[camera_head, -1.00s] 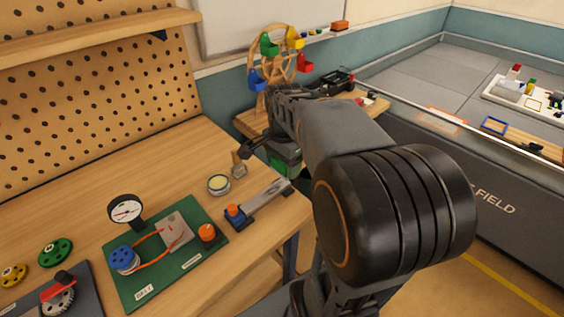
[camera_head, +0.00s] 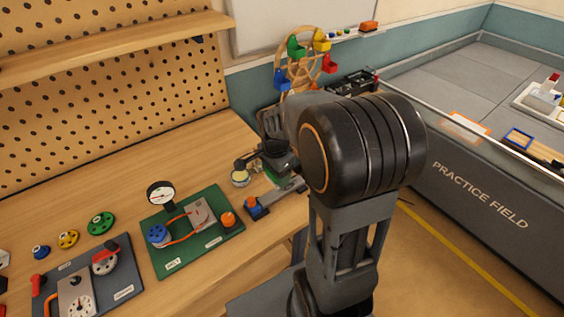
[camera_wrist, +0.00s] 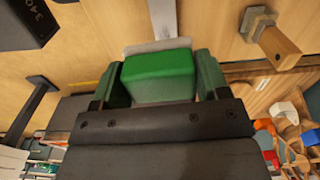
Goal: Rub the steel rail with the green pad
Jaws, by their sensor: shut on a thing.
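My gripper (camera_head: 278,168) is low over the far end of the steel rail (camera_head: 273,198), on the right edge of the wooden bench. In the wrist view my gripper's dark green fingers (camera_wrist: 158,82) are shut on the bright green pad (camera_wrist: 158,72). The rail (camera_wrist: 165,16) runs up from behind the pad there, and the pad covers part of it. I cannot tell whether pad and rail touch. In the head view the pad is mostly hidden by the gripper. A blue clamp with an orange knob (camera_head: 254,206) is at the rail's near end.
A round tin (camera_head: 241,178) stands close left of the gripper. A green gauge board (camera_head: 190,250) lies left of the rail. A wooden-handled tool (camera_wrist: 275,46) is beside the rail in the wrist view. A wooden wheel model (camera_head: 300,62) stands behind.

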